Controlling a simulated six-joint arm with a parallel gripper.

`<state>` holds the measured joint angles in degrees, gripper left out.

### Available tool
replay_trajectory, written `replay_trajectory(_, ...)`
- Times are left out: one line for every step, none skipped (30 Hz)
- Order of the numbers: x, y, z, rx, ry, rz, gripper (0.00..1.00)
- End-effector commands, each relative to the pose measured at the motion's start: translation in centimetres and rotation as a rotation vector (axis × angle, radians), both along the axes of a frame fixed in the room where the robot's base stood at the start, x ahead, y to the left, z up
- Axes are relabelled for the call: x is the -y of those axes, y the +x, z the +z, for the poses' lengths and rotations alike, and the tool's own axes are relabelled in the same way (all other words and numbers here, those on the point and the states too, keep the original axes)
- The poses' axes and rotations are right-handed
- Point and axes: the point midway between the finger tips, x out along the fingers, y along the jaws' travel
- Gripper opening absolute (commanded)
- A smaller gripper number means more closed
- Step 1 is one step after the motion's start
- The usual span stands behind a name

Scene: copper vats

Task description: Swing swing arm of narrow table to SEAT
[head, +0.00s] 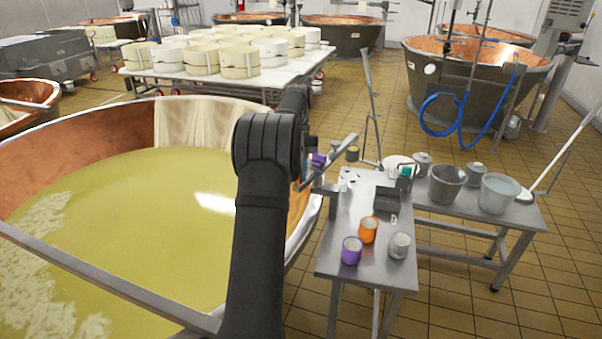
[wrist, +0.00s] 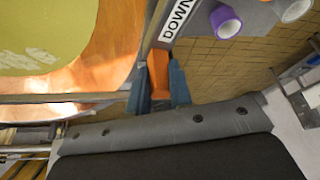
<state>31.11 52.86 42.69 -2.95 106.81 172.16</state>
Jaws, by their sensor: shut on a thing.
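The narrow table (head: 335,262) is a steel table right of the big vat, with its edge also at the top of the wrist view. A grey metal bar (head: 338,150), which looks like the swing arm, slants at its left back corner beside the vat rim. In the wrist view my gripper (wrist: 158,78) has its blue-grey fingers on both sides of an orange grip (wrist: 158,68) and is shut on it. A white label (wrist: 180,18) reading "DOWN" is close by. My own arm hides most of the gripper in the head view. I see no SEAT mark.
The vat (head: 80,143) of yellow liquid lies left, with a metal beam (head: 90,278) across it. Purple (head: 351,251), orange (head: 368,230) and grey (head: 399,245) cups stand on the table. A second table with buckets (head: 446,183) adjoins it. Tiled floor is open at right.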

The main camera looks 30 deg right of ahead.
Motion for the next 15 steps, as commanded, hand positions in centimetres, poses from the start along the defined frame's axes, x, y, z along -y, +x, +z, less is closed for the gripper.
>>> replay_trajectory(0.00,0.06,-0.05,0.001,0.001,-0.003,0.00)
replay_trajectory(-0.02,0.08,-0.04,0.002,0.001,-0.004,0.00)
replay_trajectory(-0.03,0.09,-0.04,0.001,0.001,-0.005,0.00)
replay_trajectory(-0.02,0.10,-0.04,0.001,0.000,-0.006,0.00)
replay_trajectory(-0.02,0.10,-0.04,0.002,0.001,-0.006,0.00)
replay_trajectory(-0.02,0.10,-0.04,0.002,0.001,-0.006,0.00)
replay_trajectory(-0.01,0.10,-0.03,0.001,0.000,-0.006,0.00)
replay_trajectory(-0.01,0.10,-0.03,0.001,0.000,-0.006,0.00)
replay_trajectory(-0.01,0.10,-0.03,0.001,0.000,-0.006,0.00)
replay_trajectory(-0.01,0.10,-0.03,0.002,0.000,-0.006,0.00)
replay_trajectory(0.00,0.09,-0.03,0.002,0.000,-0.005,0.00)
replay_trajectory(0.00,0.10,-0.04,0.002,0.000,-0.005,0.00)
replay_trajectory(0.00,0.10,-0.04,0.002,0.000,-0.005,0.23)
replay_trajectory(0.00,0.10,-0.04,0.002,0.000,-0.005,0.29)
replay_trajectory(0.01,0.09,-0.03,0.002,0.000,-0.005,0.37)
